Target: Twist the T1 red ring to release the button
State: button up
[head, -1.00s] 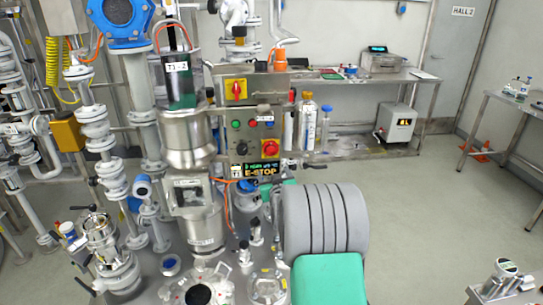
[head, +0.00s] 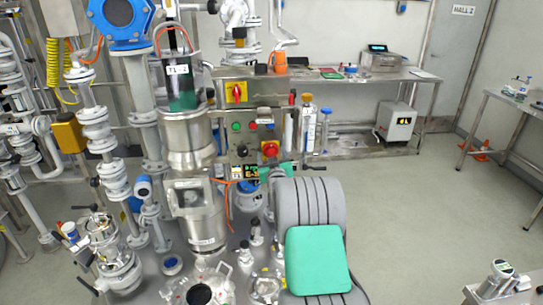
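The T1 red ring (head: 269,148) is the red round button head on a yellow backing, at the lower right of the grey control panel (head: 243,128). The dark label (head: 246,172) below it is now mostly covered. My arm, grey and ribbed with a green pad, rises from the bottom centre. A small green part of it shows just below and right of the red ring. My gripper's fingers cannot be made out, so neither their opening nor any contact with the ring can be told. Whether the button is pressed in is too small to tell.
A red rotary switch (head: 237,92) on yellow sits above the panel. A steel vessel (head: 190,140) stands close on its left. A steel bench (head: 350,78) with instruments runs behind on the right. Flanged pipes (head: 100,135) fill the left.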

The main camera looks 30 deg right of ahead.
jog(key=c, duration=1.3)
jog(key=shift+o, duration=0.2)
jog(key=shift+f+m+b, duration=0.2)
jog(key=shift+m+b, duration=0.1)
jog(key=shift+b, duration=0.6)
jog(key=shift+m+b, duration=0.3)
jog(key=shift+b, duration=0.2)
jog(key=m+b, duration=0.5)
jog(key=b, duration=0.3)
jog(key=shift+w+a+b, duration=0.1)
jog(key=shift+a+b, duration=0.05)
jog(key=shift+b, duration=0.15)
jog(key=shift+r+m+b, duration=0.15)
jog(key=shift+m+b, duration=1)
jog(key=shift+m, duration=0.15)
jog(key=shift+r, duration=0.1)
